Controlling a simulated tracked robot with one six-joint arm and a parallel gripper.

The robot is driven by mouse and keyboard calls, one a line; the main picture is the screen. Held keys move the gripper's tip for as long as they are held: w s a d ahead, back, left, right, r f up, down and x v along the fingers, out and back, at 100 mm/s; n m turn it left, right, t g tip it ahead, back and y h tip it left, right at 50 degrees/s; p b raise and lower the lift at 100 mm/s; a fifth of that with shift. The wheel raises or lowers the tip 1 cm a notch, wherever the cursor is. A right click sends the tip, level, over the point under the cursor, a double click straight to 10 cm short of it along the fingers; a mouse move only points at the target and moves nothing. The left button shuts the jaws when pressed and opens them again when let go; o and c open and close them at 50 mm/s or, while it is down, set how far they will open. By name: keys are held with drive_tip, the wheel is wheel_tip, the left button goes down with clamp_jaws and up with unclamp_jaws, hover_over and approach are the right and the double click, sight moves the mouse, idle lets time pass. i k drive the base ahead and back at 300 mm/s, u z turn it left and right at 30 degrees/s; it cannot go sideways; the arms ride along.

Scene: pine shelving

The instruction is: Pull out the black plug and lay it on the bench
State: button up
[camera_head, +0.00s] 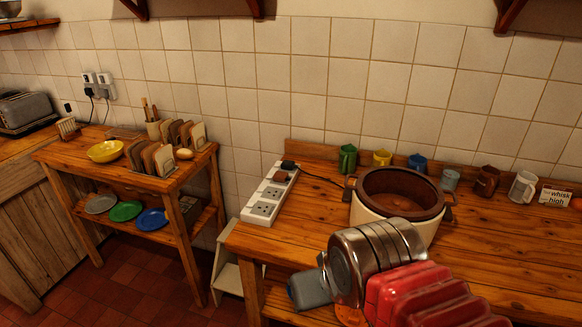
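A white power strip (262,210) lies on the bench (480,255) at its left end, with several sockets. A black plug (289,165) sits in the socket at its far end, and a dark cord runs from it to the right, toward the large pot. A brown plug or cap (281,176) is just in front of it on the strip. My arm, metal and red, reaches in from the bottom right. Its grey end, which I take as my gripper (307,290), is low at the bench's front edge, well in front of the strip. Its fingers cannot be made out.
A large brown-and-cream pot (398,205) stands right of the strip. Several mugs line the wall, with a white card (555,196) at right. A separate table (85,155) at left holds a yellow bowl and racks. Bare bench lies between strip and pot.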

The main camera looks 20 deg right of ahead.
sight(286, 165)
drive_tip(key=i, duration=1)
